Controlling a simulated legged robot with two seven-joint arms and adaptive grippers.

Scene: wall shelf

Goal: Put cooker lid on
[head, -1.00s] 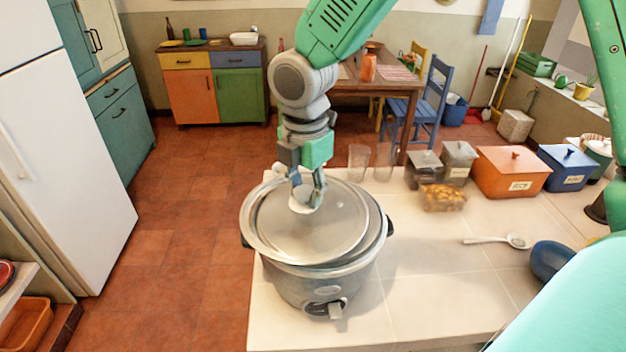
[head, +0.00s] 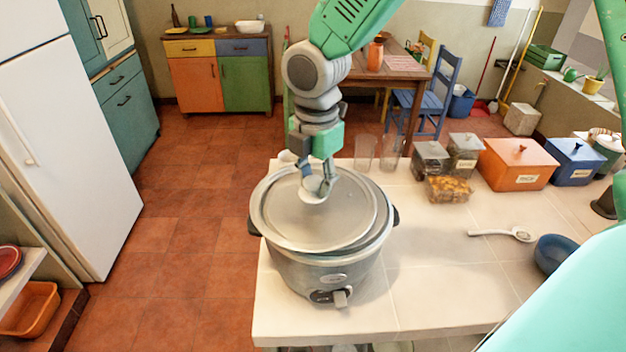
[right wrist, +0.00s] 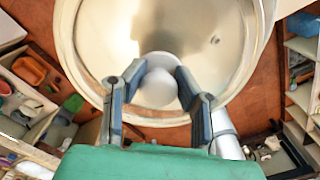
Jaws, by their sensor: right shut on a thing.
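The cooker (head: 330,278) is a silvery round pot with dark side handles and a front dial, standing on the near left of the tiled counter. The lid (head: 345,215) lies over its mouth, slightly tilted and a little to the left, with a strip of the cooker's rim showing at the right. Whether it is fully seated I cannot tell. My right gripper (head: 317,188) is shut on the lid's pale knob. In the right wrist view the gripper (right wrist: 155,82) has a finger on each side of the knob, over the lid (right wrist: 112,30). My left gripper is not in view.
Two clear glasses (head: 365,152) stand behind the cooker. Dark jars (head: 431,160), a food box (head: 449,189), an orange canister (head: 517,166) and a blue canister (head: 572,163) are to the right. A spoon (head: 495,233) and blue bowl (head: 556,257) lie nearer.

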